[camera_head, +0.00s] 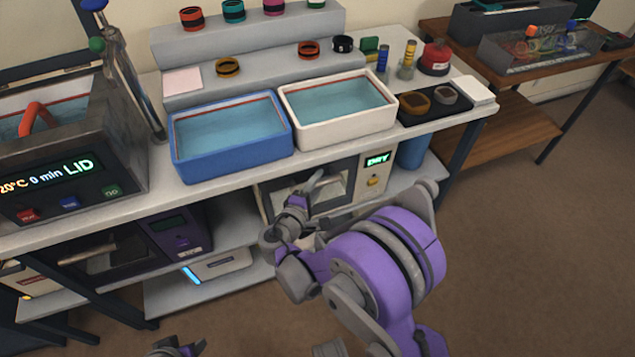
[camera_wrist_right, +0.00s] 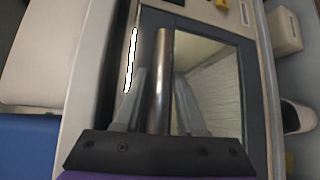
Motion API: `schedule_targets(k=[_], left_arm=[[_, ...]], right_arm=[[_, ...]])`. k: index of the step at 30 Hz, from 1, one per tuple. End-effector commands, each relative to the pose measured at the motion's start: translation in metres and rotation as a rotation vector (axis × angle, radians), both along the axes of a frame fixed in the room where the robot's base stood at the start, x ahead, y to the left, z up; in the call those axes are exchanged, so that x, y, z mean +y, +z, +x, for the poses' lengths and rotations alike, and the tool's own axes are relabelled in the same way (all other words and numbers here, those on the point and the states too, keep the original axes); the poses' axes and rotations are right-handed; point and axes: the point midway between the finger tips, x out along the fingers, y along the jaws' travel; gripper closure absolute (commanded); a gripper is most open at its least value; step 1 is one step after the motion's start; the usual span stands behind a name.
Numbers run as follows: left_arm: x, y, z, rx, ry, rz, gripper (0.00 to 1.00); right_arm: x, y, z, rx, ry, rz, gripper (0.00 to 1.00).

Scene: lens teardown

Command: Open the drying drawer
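The drying drawer (camera_head: 279,199) is the cream unit with a dark-framed window under the bench, beside a green "DRY" display (camera_head: 377,159). Its front looks shut in the head view. In the right wrist view, its bar handle (camera_wrist_right: 163,55) runs upright across the picture in front of the window (camera_wrist_right: 222,85). My right gripper (camera_head: 316,182) is at the drawer front. In the wrist view, its fingers (camera_wrist_right: 160,100) stand on either side of the handle, with small gaps visible. My left gripper (camera_head: 176,349) shows only partly at the bottom edge; its fingers are unclear.
A blue tub (camera_head: 232,165) and a white tub (camera_head: 340,132) of liquid stand on the bench above. A yellow knob (camera_head: 374,181) is on the unit's right. A blue bin (camera_head: 412,152) stands right of it. A dark oven-like unit (camera_head: 130,250) is at left. Floor in front is clear.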

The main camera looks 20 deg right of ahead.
Motion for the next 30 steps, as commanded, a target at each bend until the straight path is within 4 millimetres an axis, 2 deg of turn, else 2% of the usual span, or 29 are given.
schedule_targets(k=[7,13,14,30], left_arm=[[0.0,0.0001,0.0,0.0,0.0,0.0,0.5],[0.0,0.0,0.0,0.0,0.0,0.0,0.5],[0.0,0.0001,0.0,0.0,0.0,0.0,0.5],[0.0,0.0,0.0,0.0,0.0,0.0,0.5]], right_arm=[[-0.0004,0.0,0.0003,0.0,0.0,0.0,0.63],[-0.0003,0.0001,0.0002,0.0,0.0,0.0,0.99],[-0.0003,0.0001,0.0002,0.0,0.0,0.0,1.0],[-0.0001,0.0,0.0,0.0,0.0,0.0,1.0]])
